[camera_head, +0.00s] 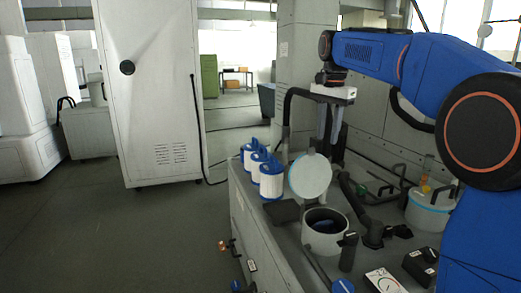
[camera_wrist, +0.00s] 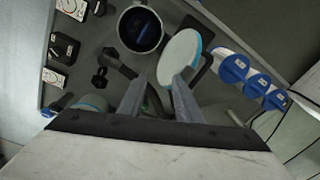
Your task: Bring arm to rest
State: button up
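My gripper (camera_head: 331,138) hangs from the blue arm over the bench, fingers pointing down. In the wrist view its two fingers (camera_wrist: 158,88) are apart with nothing held between them. A white round lid with a blue rim (camera_head: 310,176) stands tilted up behind an open white pot (camera_head: 321,239). The lid (camera_wrist: 180,57) lies just beyond the right finger in the wrist view; I cannot tell the exact gap. The pot (camera_wrist: 140,30) is open, with something dark blue inside.
White filter cartridges with blue tops (camera_head: 270,178) stand along the bench's left edge. A dark pipe fitting (camera_head: 372,232), a white container (camera_head: 429,210) and black boxes (camera_head: 421,266) crowd the right. A tall white cabinet (camera_head: 150,90) stands across the open floor.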

jog(key=s+d+f+n+t, duration=0.1)
jog(key=s+d+n, duration=0.1)
jog(key=s, duration=0.4)
jog(key=s+d+f+n, duration=0.1)
jog(key=s+d+f, duration=0.1)
jog(key=s, duration=0.4)
jog(key=s+d+f+n+t, duration=0.1)
jog(key=s+d+f+n, duration=0.1)
jog(key=s+f, duration=0.9)
jog(key=s+d+f+n+t, duration=0.1)
jog(key=s+f+n, duration=0.4)
jog(key=s+f, duration=0.6)
jog(key=s+t, duration=0.1)
jog(key=s, duration=0.4)
jog(key=shift+s+d, duration=0.35)
jog(key=shift+d, duration=0.05)
